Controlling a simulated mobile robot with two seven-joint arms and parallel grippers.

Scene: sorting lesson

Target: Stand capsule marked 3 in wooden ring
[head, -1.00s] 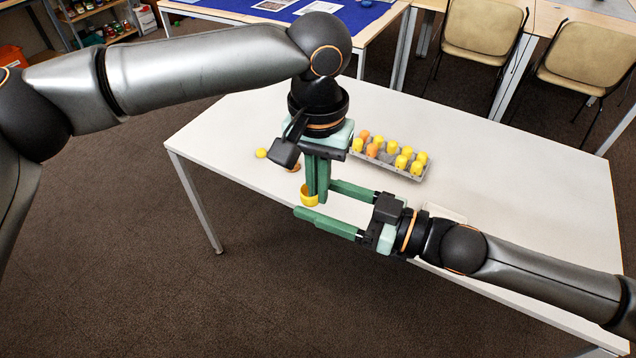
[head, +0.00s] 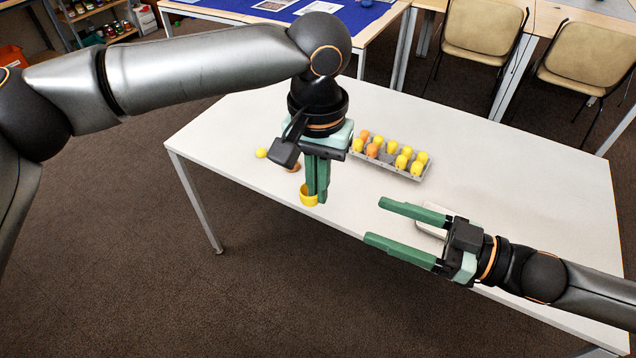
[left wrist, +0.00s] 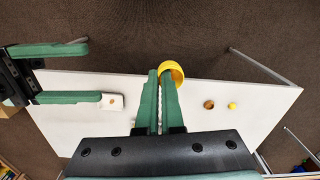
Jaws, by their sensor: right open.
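My left gripper (head: 316,190) points down, its fingers close together on the wall of a yellow cup-like piece (head: 308,199), held in the air near the table's front edge. It shows as a round, open yellow piece in the left wrist view (left wrist: 177,68). No number is readable on it. The wooden ring (head: 294,168) lies on the table, partly hidden behind my left gripper; the left wrist view shows it whole (left wrist: 209,104). My right gripper (head: 372,220) is open and empty, apart to the right.
A small yellow piece (head: 261,153) lies beside the ring. A grey carton (head: 417,177) with several yellow and orange capsules stands behind. A white block (left wrist: 113,102) lies near my right gripper, mostly hidden in the head view. The table's right side (head: 540,190) is clear.

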